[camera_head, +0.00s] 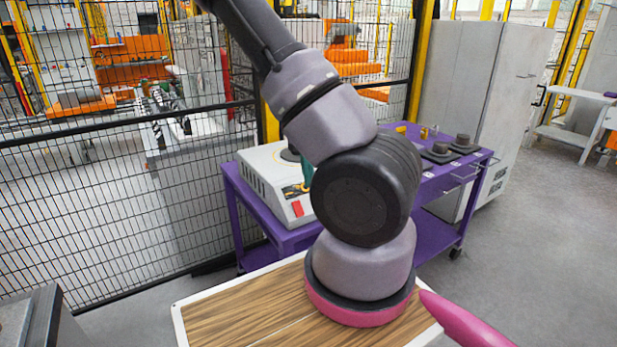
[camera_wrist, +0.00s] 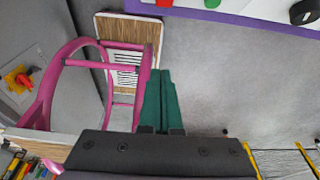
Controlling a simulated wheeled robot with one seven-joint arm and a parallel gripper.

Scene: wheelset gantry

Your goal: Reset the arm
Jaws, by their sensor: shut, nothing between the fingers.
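My arm rises from a pink-ringed mount in the middle of the head view and bends up to the upper left. My gripper (camera_wrist: 160,100) shows in the wrist view as two green fingers lying side by side, closed together with nothing between them. In the head view a small piece of green gripper (camera_head: 307,168) shows beside the arm, in front of the white machine; the rest is hidden. In the wrist view the fingers are over the grey floor, beside a pink frame and a wood-topped board.
A purple cart (camera_head: 300,236) carries a white machine (camera_head: 272,172) with a red switch and several dark parts (camera_head: 440,150). A black mesh fence (camera_head: 110,215) stands at left. Grey cabinets (camera_head: 480,95) stand behind. Open floor (camera_head: 545,240) lies at right.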

